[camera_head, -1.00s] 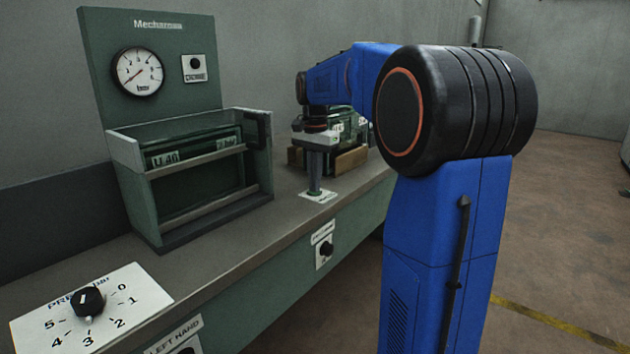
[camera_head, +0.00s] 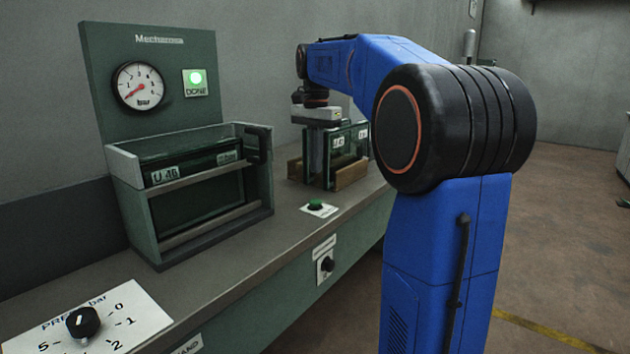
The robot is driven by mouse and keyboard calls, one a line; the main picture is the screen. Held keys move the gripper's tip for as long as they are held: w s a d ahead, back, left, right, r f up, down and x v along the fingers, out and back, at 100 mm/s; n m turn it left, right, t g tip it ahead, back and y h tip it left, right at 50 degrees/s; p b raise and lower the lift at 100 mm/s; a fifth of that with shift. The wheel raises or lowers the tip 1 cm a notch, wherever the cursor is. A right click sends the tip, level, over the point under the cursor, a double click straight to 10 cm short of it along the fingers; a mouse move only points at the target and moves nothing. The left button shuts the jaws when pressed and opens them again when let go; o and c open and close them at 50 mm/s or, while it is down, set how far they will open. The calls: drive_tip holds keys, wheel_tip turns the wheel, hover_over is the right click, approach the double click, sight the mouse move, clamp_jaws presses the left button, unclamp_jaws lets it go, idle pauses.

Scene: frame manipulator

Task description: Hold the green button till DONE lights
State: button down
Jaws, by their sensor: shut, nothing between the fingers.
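The green button (camera_head: 316,205) sits on a small white plate on the bench top, uncovered.
A glass-fronted press box (camera_head: 195,190) stands left of the button. A round bar gauge (camera_head: 139,86) is above it, needle low. A pressure dial (camera_head: 82,322) lies front left. The wooden blocks (camera_head: 351,174) stand close to my gripper.

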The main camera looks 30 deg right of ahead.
drive_tip(key=shift+r, duration=2.05)
drive_tip(key=s+a+f+n+t, duration=0.1)
drive_tip(key=s+a+f+n, duration=0.3)
drive_tip(key=s+f, duration=0.5)
drive_tip(key=s+a+f+n+t, duration=0.2)
drive_tip(key=s+a+f+n, duration=0.3)
drive_tip(key=s+f, duration=0.4)
drive_tip(key=s+a+f+n+t, duration=0.1)
drive_tip(key=s+a+f+n, duration=0.4)
drive_tip(key=s+a+f, duration=0.2)
drive_tip(key=s+f, duration=0.2)
drive_tip(key=s, duration=0.2)
drive_tip(key=shift+s+f+t, duration=0.25)
drive_tip(key=shift+t, duration=0.15)
drive_tip(key=c, duration=2.4)
unclamp_jaws()
drive_tip(key=shift+a, duration=0.1)
drive_tip(key=shift+c, duration=0.2)
